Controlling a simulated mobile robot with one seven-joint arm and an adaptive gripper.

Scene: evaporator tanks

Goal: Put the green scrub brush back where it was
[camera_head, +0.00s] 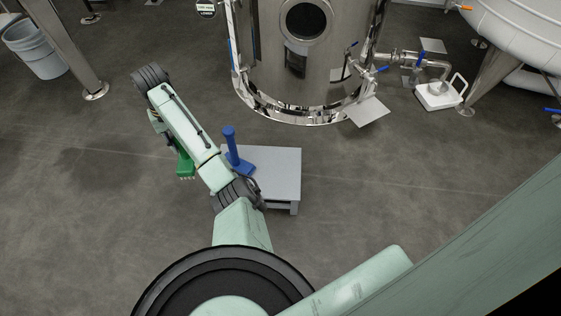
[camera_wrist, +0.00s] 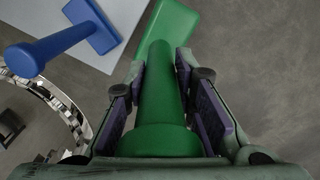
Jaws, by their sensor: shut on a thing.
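The green scrub brush (camera_head: 185,166) shows at the left of my arm in the head view, its bristles pointing down. In the wrist view my gripper (camera_wrist: 168,90) is shut on the handle of the green scrub brush (camera_wrist: 162,100). The brush's block lies at the top of that view. My arm hides the gripper's fingers in the head view. The brush is held up, left of a low grey stand (camera_head: 277,170). A blue brush (camera_head: 237,152) stands on the stand with its handle up. It also shows in the wrist view (camera_wrist: 60,42).
A shiny steel tank (camera_head: 300,60) stands behind the stand. A grey bin (camera_head: 35,47) and a steel leg (camera_head: 70,45) are at the far left. A white scoop-like container (camera_head: 438,95) is on the right. Floor left and right of the stand is clear.

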